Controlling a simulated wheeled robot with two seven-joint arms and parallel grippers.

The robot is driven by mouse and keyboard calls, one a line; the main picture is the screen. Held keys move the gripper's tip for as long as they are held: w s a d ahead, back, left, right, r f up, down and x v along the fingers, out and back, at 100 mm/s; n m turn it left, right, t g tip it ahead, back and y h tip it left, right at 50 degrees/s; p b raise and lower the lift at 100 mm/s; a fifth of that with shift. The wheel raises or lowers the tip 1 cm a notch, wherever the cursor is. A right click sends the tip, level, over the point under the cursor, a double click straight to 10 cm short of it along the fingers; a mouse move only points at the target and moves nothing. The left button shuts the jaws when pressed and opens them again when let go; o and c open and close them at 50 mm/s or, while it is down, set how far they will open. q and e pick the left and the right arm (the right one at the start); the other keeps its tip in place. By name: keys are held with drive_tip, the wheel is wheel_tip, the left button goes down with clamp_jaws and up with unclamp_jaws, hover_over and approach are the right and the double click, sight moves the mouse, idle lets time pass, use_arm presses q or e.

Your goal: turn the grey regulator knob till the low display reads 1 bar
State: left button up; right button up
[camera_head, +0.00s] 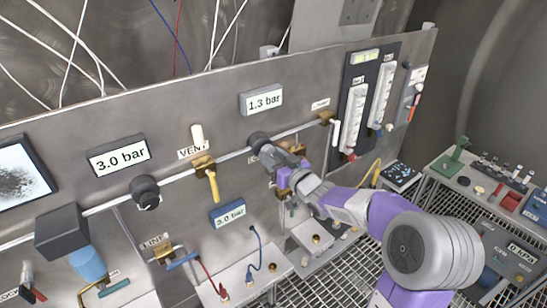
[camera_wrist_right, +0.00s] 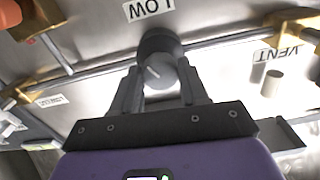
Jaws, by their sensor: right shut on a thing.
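The grey regulator knob (camera_wrist_right: 158,73) sits between the two fingers of my right gripper (camera_wrist_right: 160,90) in the right wrist view. A pale line marks its face, and a LOW label (camera_wrist_right: 149,8) is beside it. In the head view the dark round regulator (camera_head: 258,139) shows on the panel pipe, partly covered by my right gripper (camera_head: 270,152). My right gripper is shut on the knob. The display (camera_head: 261,101) above it reads 1.3 bar. My left gripper is in neither view.
Another display (camera_head: 118,155) reads 3.0 bar, above a second black knob (camera_head: 145,192). A blue-framed display (camera_head: 228,214) reads 3.0 bar. Flowmeters (camera_head: 356,117) are on the right of the panel.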

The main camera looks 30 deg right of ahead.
drive_tip(key=shift+f+n+b, duration=0.15)
drive_tip(key=shift+n+b, duration=1.15)
drive_tip(key=shift+b, duration=0.5)
drive_tip(key=shift+d+n+b, duration=0.1)
drive_tip(key=shift+n+b, duration=1.35)
drive_tip(key=shift+n, duration=0.15)
drive_tip(key=o, duration=1.1)
drive_tip(key=shift+r, duration=0.2)
drive_tip(key=shift+c, duration=0.2)
drive_tip(key=s, duration=0.7)
drive_tip(key=shift+s+d, duration=0.3)
